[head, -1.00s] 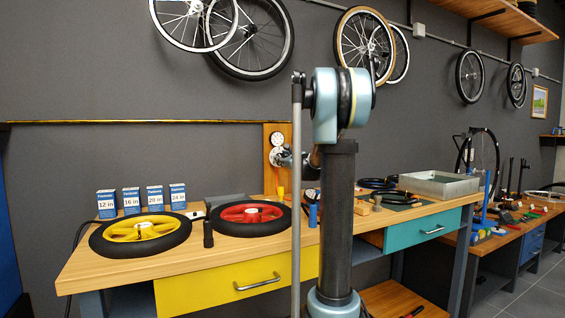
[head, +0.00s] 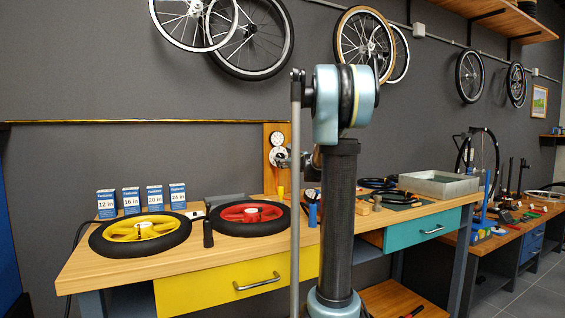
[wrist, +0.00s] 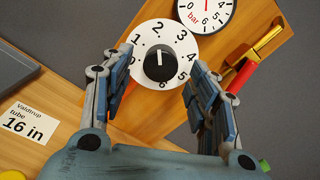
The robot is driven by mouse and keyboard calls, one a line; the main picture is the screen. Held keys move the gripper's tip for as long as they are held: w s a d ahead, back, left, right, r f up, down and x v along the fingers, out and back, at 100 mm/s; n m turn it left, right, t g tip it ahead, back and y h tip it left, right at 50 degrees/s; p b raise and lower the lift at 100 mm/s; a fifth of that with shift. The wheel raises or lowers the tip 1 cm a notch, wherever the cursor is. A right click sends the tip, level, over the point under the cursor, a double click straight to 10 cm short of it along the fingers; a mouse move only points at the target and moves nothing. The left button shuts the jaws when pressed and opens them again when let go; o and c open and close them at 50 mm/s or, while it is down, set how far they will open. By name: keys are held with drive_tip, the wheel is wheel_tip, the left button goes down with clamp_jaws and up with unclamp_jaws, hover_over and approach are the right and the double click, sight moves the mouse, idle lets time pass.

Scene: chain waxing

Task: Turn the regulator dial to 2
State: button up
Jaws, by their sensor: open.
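The regulator dial (wrist: 149,32) is a white disc with black numbers, on a wooden board. Its black knob (wrist: 160,66) has a white mark pointing up, toward the 2. My gripper (wrist: 162,60) is open in the wrist view, one finger on each side of the knob with clear gaps; it holds nothing. In the head view the dial (head: 279,153) is small on the board, and my arm column hides most of my gripper.
A bar gauge (wrist: 206,10) sits just above the dial. A red-handled tool (wrist: 241,78) is at its right. Below the board, the workbench (head: 240,257) carries a yellow-rimmed wheel (head: 143,230), a red-rimmed wheel (head: 249,212) and blue tube boxes (head: 155,197).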

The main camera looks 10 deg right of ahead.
drive_tip(key=v, duration=0.9)
drive_tip(key=shift+s, duration=0.25)
drive_tip(key=shift+d, duration=0.1)
